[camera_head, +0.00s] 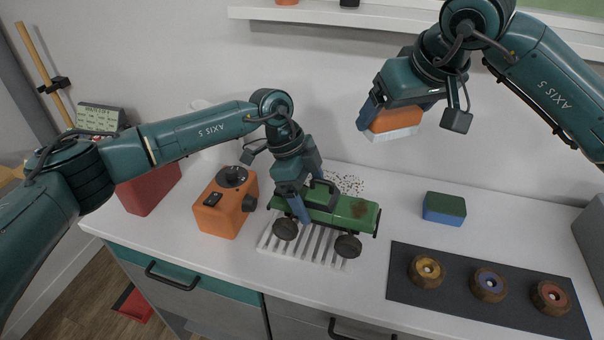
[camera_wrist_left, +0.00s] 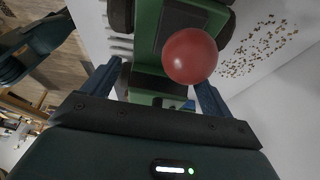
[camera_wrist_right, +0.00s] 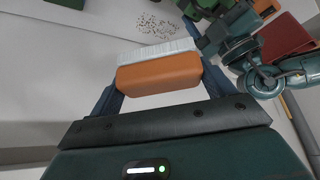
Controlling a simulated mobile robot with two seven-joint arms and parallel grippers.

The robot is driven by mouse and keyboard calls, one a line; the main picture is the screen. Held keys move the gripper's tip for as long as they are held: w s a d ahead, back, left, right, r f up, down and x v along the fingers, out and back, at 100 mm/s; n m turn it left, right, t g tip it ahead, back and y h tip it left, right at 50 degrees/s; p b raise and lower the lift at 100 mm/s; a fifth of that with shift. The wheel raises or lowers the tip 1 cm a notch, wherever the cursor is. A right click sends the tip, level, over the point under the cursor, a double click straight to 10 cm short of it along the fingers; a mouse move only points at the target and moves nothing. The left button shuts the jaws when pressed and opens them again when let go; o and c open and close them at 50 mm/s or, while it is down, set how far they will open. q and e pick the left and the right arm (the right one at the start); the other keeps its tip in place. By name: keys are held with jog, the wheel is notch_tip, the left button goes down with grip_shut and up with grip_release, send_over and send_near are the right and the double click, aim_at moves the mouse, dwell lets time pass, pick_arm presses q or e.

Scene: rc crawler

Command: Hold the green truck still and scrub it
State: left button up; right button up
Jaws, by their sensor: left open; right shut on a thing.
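The green truck (camera_head: 341,211) stands on a white slotted rack (camera_head: 292,244) on the counter, with dark wheels and a brown patch on its body. My left gripper (camera_head: 308,196) is open at the truck's left part; in the left wrist view its fingers lie on either side of the green body (camera_wrist_left: 150,84). Whether they touch it I cannot tell. My right gripper (camera_head: 394,112) is shut on an orange brush (camera_head: 397,120) with white bristles pointing down, raised above and behind the truck. The brush also shows between its fingers in the right wrist view (camera_wrist_right: 158,76).
Brown specks (camera_head: 346,184) lie behind the truck. An orange box with a black knob (camera_head: 226,203) stands left of it, a green-and-blue sponge (camera_head: 444,209) right. A dark mat (camera_head: 454,301) with several wheels is at front right. A round red thing (camera_wrist_left: 189,56) shows in the left wrist view.

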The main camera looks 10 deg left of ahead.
pick_arm(q)
jog(key=shift+s+d+f, duration=0.1)
jog(key=shift+d+f, duration=0.15)
jog(key=shift+f, duration=0.4)
jog(key=shift+c, duration=0.5)
jog(key=c, duration=1.4)
